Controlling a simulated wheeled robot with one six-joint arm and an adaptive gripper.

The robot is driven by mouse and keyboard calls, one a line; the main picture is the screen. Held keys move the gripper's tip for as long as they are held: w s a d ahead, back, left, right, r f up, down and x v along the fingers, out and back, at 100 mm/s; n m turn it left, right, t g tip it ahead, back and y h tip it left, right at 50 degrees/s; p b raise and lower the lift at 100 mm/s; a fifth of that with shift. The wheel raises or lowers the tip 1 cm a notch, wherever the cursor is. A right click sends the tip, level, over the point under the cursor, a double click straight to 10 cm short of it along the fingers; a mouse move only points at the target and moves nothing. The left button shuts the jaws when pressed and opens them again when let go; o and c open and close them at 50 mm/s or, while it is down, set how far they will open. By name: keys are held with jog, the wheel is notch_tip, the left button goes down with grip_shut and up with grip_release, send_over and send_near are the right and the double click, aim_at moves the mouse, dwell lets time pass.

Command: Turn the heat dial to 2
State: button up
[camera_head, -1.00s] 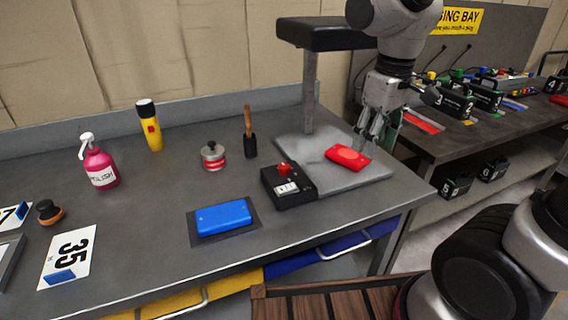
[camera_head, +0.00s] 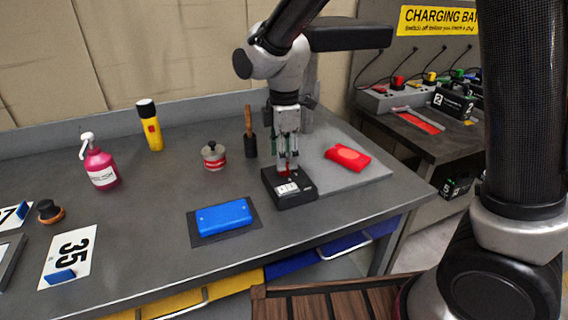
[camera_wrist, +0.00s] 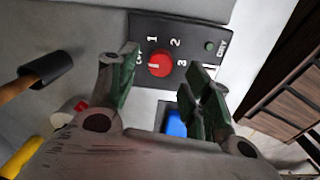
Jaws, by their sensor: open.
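The heat dial is a red round knob (camera_wrist: 159,64) on a black control box (camera_head: 291,188), with OFF, 1, 2 and 3 printed around it. A small pale mark on the knob seems to point left, towards OFF. My gripper (camera_head: 287,163) points down over the box from above. Its fingers are open, one on each side of the dial in the wrist view (camera_wrist: 166,66). I cannot tell whether they touch it. In the head view the fingers hide most of the dial.
A blue block (camera_head: 223,216) lies on a dark mat at the front. A wooden-handled tool (camera_head: 250,135) and a red-and-silver tin (camera_head: 213,157) stand behind.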

jog(key=shift+f, duration=1.6)
jog(key=c, duration=1)
jog(key=shift+c, duration=0.2)
